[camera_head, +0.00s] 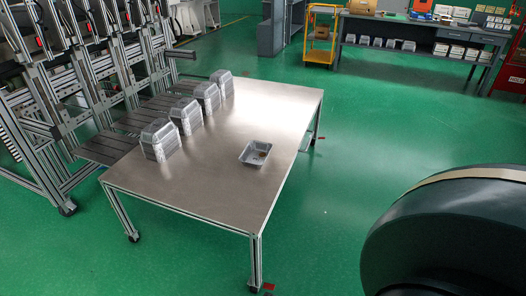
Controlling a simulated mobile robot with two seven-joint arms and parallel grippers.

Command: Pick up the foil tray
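A small open foil tray (247,159) lies alone on the metal table (218,190), near its right edge. It is silver, with a small brownish spot inside. Several stacks of similar silver foil trays (160,146) stand along the table's left side. Neither of my grippers shows in the head view. A large dark rounded part at the lower right hides the floor there.
Metal frame machines (60,90) on wheels stand left of the table. A yellow cart (320,42) and a long workbench (420,32) with boxes stand at the back. The green floor (370,130) right of the table is mostly clear.

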